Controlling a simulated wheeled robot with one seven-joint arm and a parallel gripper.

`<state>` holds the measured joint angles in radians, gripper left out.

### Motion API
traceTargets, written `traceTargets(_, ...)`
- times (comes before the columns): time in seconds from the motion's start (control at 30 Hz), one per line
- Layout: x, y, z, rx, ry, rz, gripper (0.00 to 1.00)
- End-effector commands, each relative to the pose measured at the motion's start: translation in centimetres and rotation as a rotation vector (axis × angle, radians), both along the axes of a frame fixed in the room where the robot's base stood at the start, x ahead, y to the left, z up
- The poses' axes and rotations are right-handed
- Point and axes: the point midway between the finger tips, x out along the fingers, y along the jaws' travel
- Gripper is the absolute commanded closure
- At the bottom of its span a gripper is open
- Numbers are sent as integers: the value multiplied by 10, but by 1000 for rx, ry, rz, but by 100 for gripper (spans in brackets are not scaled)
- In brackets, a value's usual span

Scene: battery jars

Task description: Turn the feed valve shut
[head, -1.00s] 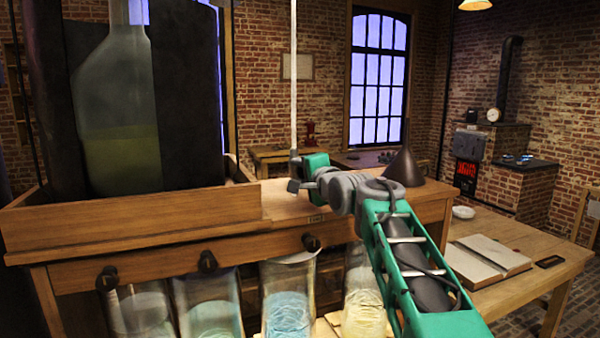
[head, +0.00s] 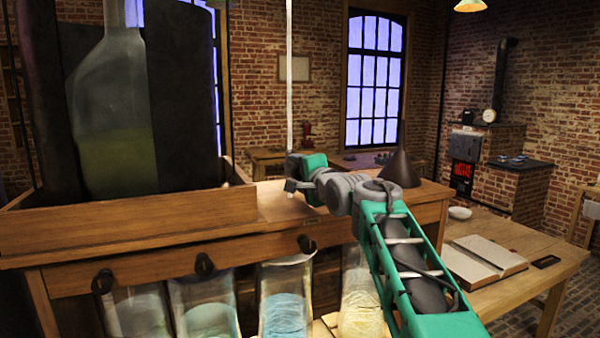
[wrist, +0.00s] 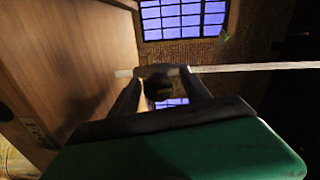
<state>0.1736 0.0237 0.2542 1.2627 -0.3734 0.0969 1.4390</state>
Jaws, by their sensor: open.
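No valve handle shows clearly. A thin pale pipe (head: 289,80) hangs from above and its lower end meets my gripper (head: 291,186) over the wooden bench top. In the wrist view the pipe (wrist: 255,68) runs sideways, passing behind the open fingers of my gripper (wrist: 165,80). A small dark shape sits between the fingers there, too dim to name.
Several glass jars (head: 286,300) stand below black knobs (head: 204,264) on the bench front. A large glass bottle (head: 112,150) stands in a wooden tray (head: 120,228) at left. A dark cone (head: 401,170) is right of my gripper. An open book (head: 485,260) lies on the right table.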

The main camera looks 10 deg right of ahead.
Motion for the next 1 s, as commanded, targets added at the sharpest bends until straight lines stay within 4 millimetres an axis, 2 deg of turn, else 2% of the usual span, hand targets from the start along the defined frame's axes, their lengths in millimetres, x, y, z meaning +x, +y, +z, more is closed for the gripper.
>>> traceTargets(0.17,-5,-2,-2,0,1,-1,44)
traceTargets(0.4,-50,-12,0,-1,-3,-5,44)
traceTargets(0.57,-72,-17,3,-1,-1,-4,44)
traceTargets(0.9,-76,-17,4,-3,2,-2,45)
traceTargets(1.0,-79,-14,-5,-30,21,-3,45)
